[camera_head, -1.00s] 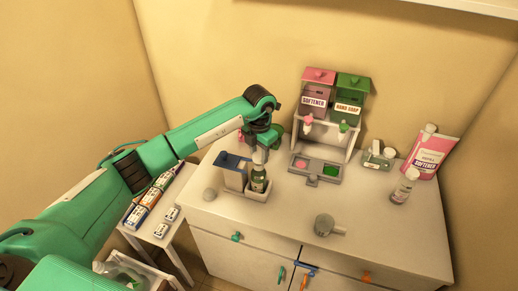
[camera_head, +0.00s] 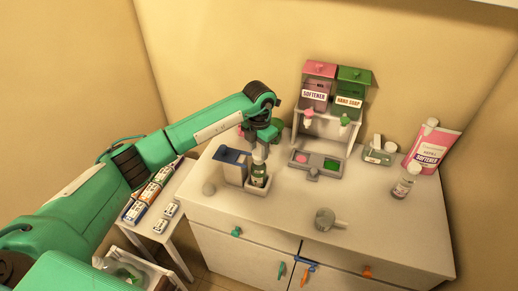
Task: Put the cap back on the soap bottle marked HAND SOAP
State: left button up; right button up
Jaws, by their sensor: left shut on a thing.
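A small dark green bottle (camera_head: 258,181) with a pale label stands upright in a white holder (camera_head: 258,192) on the left of the counter. Its label is too small to read, so I cannot confirm that it says HAND SOAP. My left gripper (camera_head: 259,153) points down right over the bottle's top. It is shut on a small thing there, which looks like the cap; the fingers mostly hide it. I cannot tell whether the cap is seated on the neck. My right gripper is out of view.
A blue-topped box (camera_head: 233,164) stands close left of the bottle. Pink and green dispensers (camera_head: 333,90) stand behind a grey tray (camera_head: 317,166). The counter's centre is clear.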

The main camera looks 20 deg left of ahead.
pick_arm(q)
jog(key=shift+f, duration=0.1)
dwell(1.1)
jog(key=shift+f+b, duration=0.85)
jog(key=shift+b, duration=0.65)
dwell(0.9)
jog(key=o, duration=1.4)
jog(key=shift+r, duration=0.15)
jog(key=shift+r+p, duration=1.4)
jog(key=shift+r, duration=2)
